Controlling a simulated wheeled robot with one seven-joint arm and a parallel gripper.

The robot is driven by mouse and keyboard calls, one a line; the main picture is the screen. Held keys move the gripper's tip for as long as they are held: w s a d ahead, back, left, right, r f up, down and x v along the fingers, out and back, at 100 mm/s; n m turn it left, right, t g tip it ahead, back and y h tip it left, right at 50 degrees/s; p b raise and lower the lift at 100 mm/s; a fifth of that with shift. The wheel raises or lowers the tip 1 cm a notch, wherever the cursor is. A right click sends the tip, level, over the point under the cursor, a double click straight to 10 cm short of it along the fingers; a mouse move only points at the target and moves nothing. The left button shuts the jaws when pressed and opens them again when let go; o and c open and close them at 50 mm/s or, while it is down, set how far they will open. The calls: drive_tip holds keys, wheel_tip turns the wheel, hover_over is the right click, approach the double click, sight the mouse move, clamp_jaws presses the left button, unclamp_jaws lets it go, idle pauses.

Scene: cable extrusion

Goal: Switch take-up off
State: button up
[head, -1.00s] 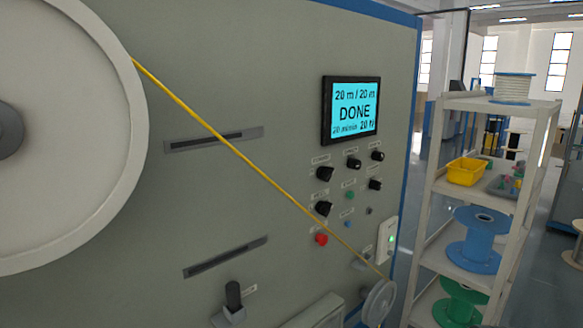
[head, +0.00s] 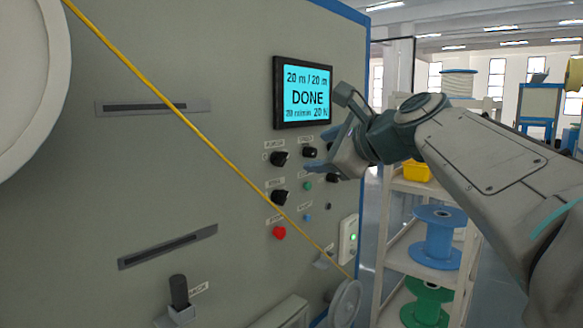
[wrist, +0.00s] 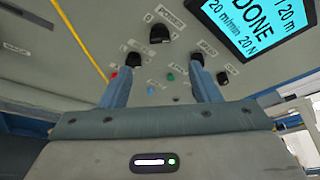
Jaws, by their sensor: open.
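The grey machine panel (head: 230,230) carries black rotary knobs: upper left (head: 280,158), upper middle (head: 310,152), right (head: 333,178) and lower left (head: 279,197). I cannot tell which one is marked take-up; the labels are too small. My gripper (head: 318,150) is open and empty in front of the knobs, below the display. In the wrist view, its two blue fingers (wrist: 163,72) point at the panel, each tip overlapping the area of a knob. A larger-looking knob (wrist: 160,33) lies beyond and between the tips. Contact cannot be judged.
The display (head: 303,92) reads DONE, 20 m / 20 m. A red button (head: 279,233), green button (head: 307,186) and blue button (head: 307,217) sit nearby. A yellow cable (head: 180,108) runs diagonally to a small pulley (head: 345,303). A spool shelf (head: 415,183) stands right.

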sight(285, 159)
drive_tip(key=p+x, duration=0.2)
drive_tip(key=x, duration=1.1)
drive_tip(key=shift+w+a, duration=0.15)
drive_tip(key=shift+f, duration=0.1)
drive_tip(key=c, duration=1)
